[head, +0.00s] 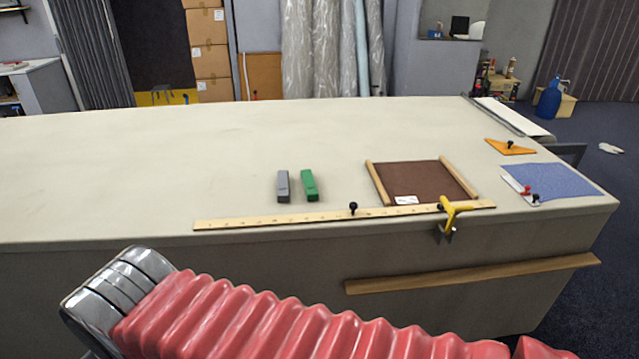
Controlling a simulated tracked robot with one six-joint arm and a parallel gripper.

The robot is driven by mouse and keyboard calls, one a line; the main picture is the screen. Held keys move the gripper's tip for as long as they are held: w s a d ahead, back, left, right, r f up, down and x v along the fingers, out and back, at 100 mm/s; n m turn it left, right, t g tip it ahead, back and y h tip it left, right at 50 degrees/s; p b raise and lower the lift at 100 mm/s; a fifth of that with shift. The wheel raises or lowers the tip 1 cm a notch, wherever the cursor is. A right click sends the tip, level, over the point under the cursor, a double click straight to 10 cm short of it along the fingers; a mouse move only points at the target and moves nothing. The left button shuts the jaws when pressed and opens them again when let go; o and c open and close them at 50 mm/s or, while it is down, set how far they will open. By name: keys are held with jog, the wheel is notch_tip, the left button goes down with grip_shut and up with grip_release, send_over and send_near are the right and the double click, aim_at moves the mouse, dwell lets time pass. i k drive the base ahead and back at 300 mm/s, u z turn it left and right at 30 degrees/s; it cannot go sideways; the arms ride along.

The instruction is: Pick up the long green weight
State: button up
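The long green weight (309,183) is a slim green block lying on the pale cloth table (180,150), near the middle of its front part. A grey block (283,186) of similar size lies just to its left, with a narrow gap between them. My gripper is not in view. Only my arm, with a red ribbed sleeve and a chrome joint, shows across the bottom, in front of the table's near side. Nothing hides the green weight.
A wooden ruler (270,219) with a black knob lies along the front edge. To the right are a brown board (415,180) with wooden side strips, a yellow clamp (452,211), a blue cloth (565,181) and an orange triangle (509,147). The table's left and back are clear.

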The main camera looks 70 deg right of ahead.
aim_at(309, 181)
jog(key=z, duration=0.4)
jog(key=i, duration=0.55)
jog(key=z, duration=0.7)
jog(key=i, duration=0.55)
jog(key=z, duration=0.35)
